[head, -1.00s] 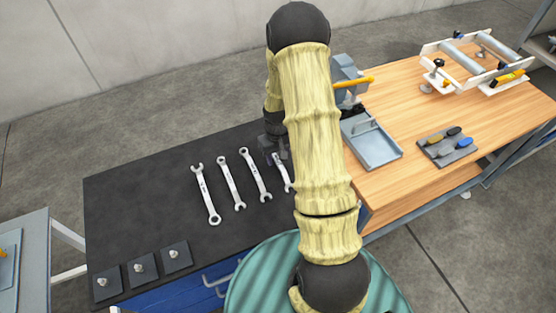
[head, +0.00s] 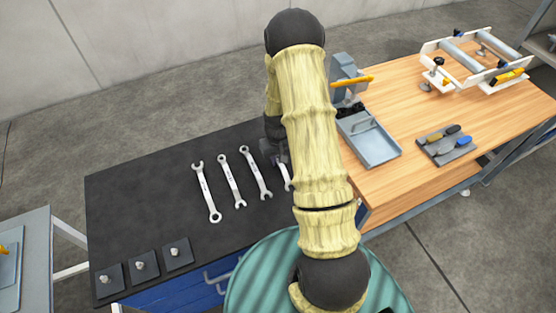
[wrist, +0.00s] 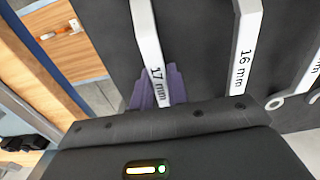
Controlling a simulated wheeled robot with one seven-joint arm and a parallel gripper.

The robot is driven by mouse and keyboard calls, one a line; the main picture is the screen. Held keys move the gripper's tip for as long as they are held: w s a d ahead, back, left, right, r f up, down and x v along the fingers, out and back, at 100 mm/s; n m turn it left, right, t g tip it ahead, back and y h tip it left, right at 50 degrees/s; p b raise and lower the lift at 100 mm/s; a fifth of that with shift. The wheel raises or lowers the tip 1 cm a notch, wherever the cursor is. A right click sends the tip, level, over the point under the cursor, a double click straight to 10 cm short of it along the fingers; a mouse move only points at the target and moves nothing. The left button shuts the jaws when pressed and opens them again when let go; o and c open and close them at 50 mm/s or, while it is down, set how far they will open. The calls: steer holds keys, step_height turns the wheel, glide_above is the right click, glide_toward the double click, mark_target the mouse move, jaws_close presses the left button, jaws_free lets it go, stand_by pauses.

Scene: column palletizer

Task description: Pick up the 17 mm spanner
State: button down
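The 17 mm spanner (wrist: 149,45) is a silver spanner with its size printed on the shank. In the wrist view it runs down between the purple fingertips of my gripper (wrist: 158,90), which close in against both sides with no clear gap. Its lower end is hidden behind the gripper body. In the head view my gripper (head: 279,158) is over the far end of this spanner (head: 287,178), the rightmost in the row, and my arm hides part of it. I cannot see any lift off the dark mat.
The 16 mm spanner (wrist: 243,50) lies just right in the wrist view. Further spanners (head: 207,192) lie left on the black bench top (head: 125,195). Small plates with studs (head: 143,266) sit at its front. A grey tray (head: 376,145) is on the wooden bench (head: 400,105) to the right.

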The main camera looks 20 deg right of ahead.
stand_by(0.3)
step_height(320, 180, up, 10)
steer(key=shift+b, duration=1.2)
